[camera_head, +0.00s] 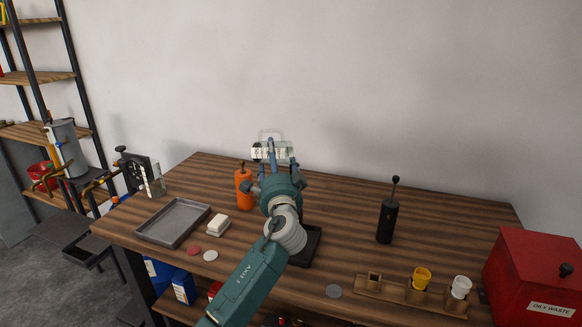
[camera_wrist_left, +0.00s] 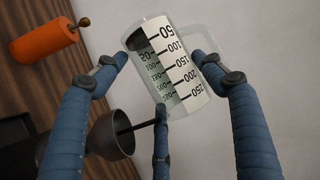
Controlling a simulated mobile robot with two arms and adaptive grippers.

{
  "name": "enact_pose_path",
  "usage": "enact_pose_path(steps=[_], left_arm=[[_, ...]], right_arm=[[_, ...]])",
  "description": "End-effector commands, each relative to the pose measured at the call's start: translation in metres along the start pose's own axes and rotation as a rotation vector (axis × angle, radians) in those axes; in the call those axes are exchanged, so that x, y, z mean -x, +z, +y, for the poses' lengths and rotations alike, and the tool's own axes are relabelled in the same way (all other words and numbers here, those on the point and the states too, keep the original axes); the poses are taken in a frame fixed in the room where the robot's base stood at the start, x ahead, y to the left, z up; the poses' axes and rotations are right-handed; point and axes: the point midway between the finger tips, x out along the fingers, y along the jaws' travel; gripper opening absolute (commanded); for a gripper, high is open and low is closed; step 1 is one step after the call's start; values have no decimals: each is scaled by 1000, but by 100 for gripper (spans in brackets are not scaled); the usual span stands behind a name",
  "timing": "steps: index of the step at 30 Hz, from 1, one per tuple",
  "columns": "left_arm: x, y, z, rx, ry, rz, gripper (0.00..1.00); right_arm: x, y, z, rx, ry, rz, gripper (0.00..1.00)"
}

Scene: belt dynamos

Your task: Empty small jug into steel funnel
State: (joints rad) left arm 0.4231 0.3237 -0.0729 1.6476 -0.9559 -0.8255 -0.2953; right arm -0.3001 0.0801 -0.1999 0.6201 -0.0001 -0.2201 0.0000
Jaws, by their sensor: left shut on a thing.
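My left gripper (camera_head: 272,168) is shut on the small clear jug (camera_head: 283,152) and holds it raised above the table. In the left wrist view its fingers (camera_wrist_left: 165,85) surround the small jug (camera_wrist_left: 172,62), which lies tipped well over with its handle uppermost. Dark contents show inside near the 50 mark. The steel funnel (camera_wrist_left: 112,135) sits beside the jug's 250-mark end. A thin dark streak runs between that end and the funnel's mouth; it looks like a liquid stream. My arm hides the funnel in the head view. My right gripper is not in view.
An orange bottle (camera_head: 244,190) stands left of my gripper, and a black bottle (camera_head: 387,218) stands at right. The table's right middle is mostly clear.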

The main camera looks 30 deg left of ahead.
Motion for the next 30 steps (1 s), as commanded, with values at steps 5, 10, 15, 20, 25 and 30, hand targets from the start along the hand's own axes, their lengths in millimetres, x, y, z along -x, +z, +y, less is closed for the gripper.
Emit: enact_pose_path(steps=[5,10,15,20,25,30], left_arm=[[0,0,-2,1,-3,1,33],[0,0,-2,1,-3,1,33],[0,0,-1,-13,-9,4,33],[0,-1,0,-49,-25,12,33],[0,-1,-2,-64,-31,15,33],[0,-1,-2,-63,-31,15,33]], right_arm=[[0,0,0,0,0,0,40],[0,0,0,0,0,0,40],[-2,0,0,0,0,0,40],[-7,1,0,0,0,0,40],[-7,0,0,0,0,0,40],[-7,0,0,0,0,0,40]])
